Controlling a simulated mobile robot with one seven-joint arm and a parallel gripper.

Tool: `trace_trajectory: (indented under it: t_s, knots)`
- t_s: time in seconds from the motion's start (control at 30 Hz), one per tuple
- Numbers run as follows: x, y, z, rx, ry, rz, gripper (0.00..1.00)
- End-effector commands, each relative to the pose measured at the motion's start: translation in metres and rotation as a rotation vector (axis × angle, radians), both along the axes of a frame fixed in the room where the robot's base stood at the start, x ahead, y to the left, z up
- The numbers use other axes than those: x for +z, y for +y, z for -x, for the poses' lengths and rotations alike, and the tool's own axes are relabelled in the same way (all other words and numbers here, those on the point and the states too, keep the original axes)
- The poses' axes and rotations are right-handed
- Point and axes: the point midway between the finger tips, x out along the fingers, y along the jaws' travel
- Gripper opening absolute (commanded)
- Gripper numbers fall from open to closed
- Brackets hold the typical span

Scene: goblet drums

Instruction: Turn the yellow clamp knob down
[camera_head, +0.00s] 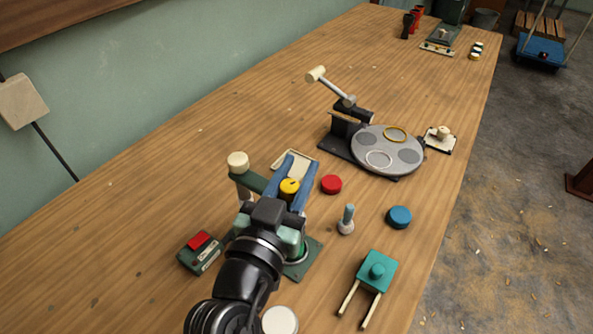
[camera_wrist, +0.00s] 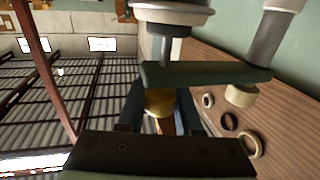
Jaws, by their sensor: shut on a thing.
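The yellow clamp knob (camera_head: 289,186) sits on a green clamp stand (camera_head: 301,266) at the front middle of the bench. In the wrist view the knob (camera_wrist: 160,103) lies between the two dark fingers of my gripper (camera_wrist: 160,112), below a green crossbar (camera_wrist: 205,73). My gripper (camera_head: 286,194) is shut on the knob. My arm hides much of the stand in the head view.
A cream-topped post (camera_head: 238,163) rises just left of my gripper. A red-buttoned box (camera_head: 200,250) stands left; a red disc (camera_head: 331,184), a blue disc (camera_head: 400,217) and a teal stool-like piece (camera_head: 376,272) lie right. A grey turntable (camera_head: 387,151) stands behind.

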Motion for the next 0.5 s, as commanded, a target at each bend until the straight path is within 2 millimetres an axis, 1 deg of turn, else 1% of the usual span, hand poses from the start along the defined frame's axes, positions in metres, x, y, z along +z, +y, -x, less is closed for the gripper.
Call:
trace_trajectory:
  t_s: [0.17, 0.2, 0.37, 0.5]
  knots:
    - [-0.0014, -0.0008, 0.0001, -0.003, 0.004, -0.001, 0.00]
    - [-0.0014, -0.0008, 0.0001, -0.003, 0.004, -0.001, 0.35]
    - [-0.0011, -0.0006, 0.0000, -0.002, 0.003, 0.000, 0.64]
    - [-0.0007, -0.0004, 0.0001, -0.001, 0.002, 0.000, 0.64]
